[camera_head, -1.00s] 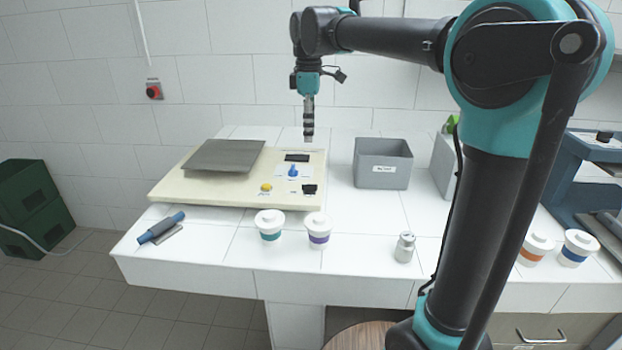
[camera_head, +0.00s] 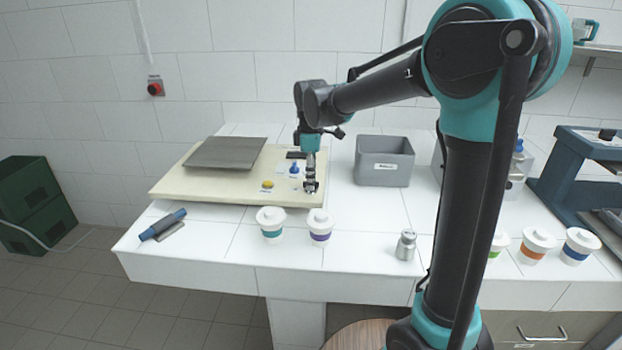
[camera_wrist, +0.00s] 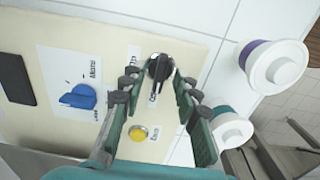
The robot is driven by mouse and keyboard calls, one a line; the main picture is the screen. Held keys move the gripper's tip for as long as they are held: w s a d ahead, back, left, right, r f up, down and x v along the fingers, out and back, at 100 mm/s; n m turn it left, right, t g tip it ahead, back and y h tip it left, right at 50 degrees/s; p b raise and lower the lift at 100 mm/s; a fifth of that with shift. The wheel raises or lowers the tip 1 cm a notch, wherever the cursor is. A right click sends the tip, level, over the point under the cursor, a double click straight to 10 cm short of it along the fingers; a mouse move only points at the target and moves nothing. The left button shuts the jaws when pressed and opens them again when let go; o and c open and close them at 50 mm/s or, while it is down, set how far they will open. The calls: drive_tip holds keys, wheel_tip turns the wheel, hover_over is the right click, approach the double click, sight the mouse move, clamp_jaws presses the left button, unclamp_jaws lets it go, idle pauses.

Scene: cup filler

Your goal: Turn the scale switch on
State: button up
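The scale is a cream panel (camera_head: 235,187) with a grey weighing plate (camera_head: 226,153) on the white table. Its black switch (camera_wrist: 160,67) sits near the panel's edge in the wrist view, its label partly covered. A blue knob (camera_head: 294,168) and a yellow button (camera_head: 267,184) are beside it; the wrist view also shows the knob (camera_wrist: 79,97) and the button (camera_wrist: 138,133). My gripper (camera_head: 311,187) is low over the panel's front right corner and hides the switch in the head view. In the wrist view my gripper (camera_wrist: 157,80) is open, fingertips on either side of the switch; contact cannot be told.
Two lidded cups, teal-banded (camera_head: 271,222) and purple-banded (camera_head: 320,226), stand just in front of the panel. A small metal can (camera_head: 406,245) and a grey bin (camera_head: 384,161) are to the right. A blue-handled tool (camera_head: 163,224) lies at the left. More cups stand far right.

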drive_tip(key=shift+f, duration=0.1)
drive_tip(key=shift+c, duration=0.5)
clamp_jaws()
drive_tip(key=shift+m, duration=0.4)
drive_tip(key=m, duration=0.3)
drive_tip(key=shift+m, duration=0.4)
drive_tip(key=m, duration=1.3)
drive_tip(key=shift+m, duration=0.3)
